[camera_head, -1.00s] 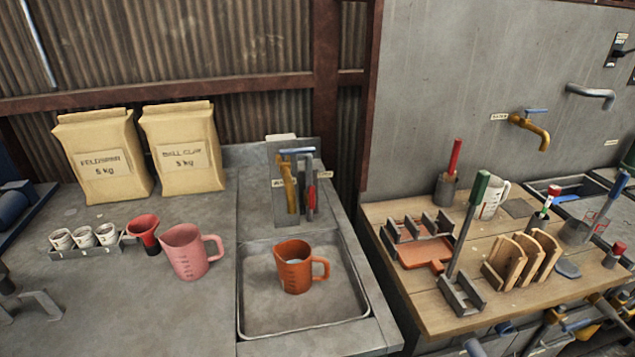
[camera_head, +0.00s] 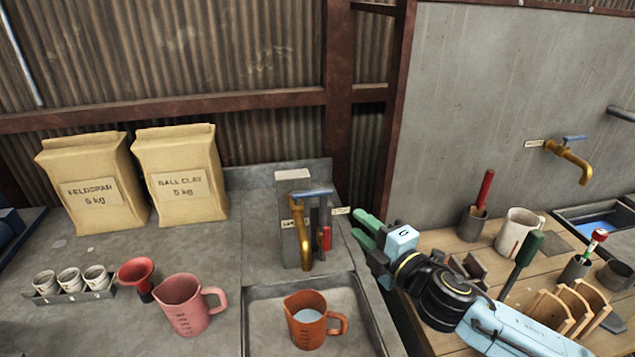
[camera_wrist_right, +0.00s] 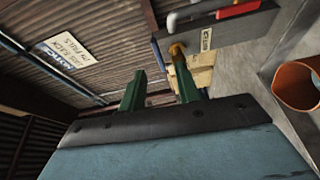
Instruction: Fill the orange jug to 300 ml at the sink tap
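The orange jug (camera_head: 307,328) stands upright in the sink basin (camera_head: 262,321), handle to the right, below the brass sink tap (camera_head: 302,232). A pale liquid surface shows inside it; I cannot read its level against the marks. No stream shows from the tap. The tap has a blue lever (camera_head: 312,193) on top. My right gripper (camera_head: 362,229) is open and empty, right of the tap and apart from it. In the right wrist view its green fingers (camera_wrist_right: 160,88) stand apart, and part of the orange jug (camera_wrist_right: 298,86) shows at the right. My left gripper is not in view.
A pink jug (camera_head: 186,308), red funnel (camera_head: 137,272) and rack of small cups (camera_head: 70,284) stand left of the sink. Two clay bags (camera_head: 92,185) are behind. A wooden bench (camera_head: 440,240) at right holds tools and a white jug (camera_head: 517,232). A second brass tap (camera_head: 572,160) is on the wall.

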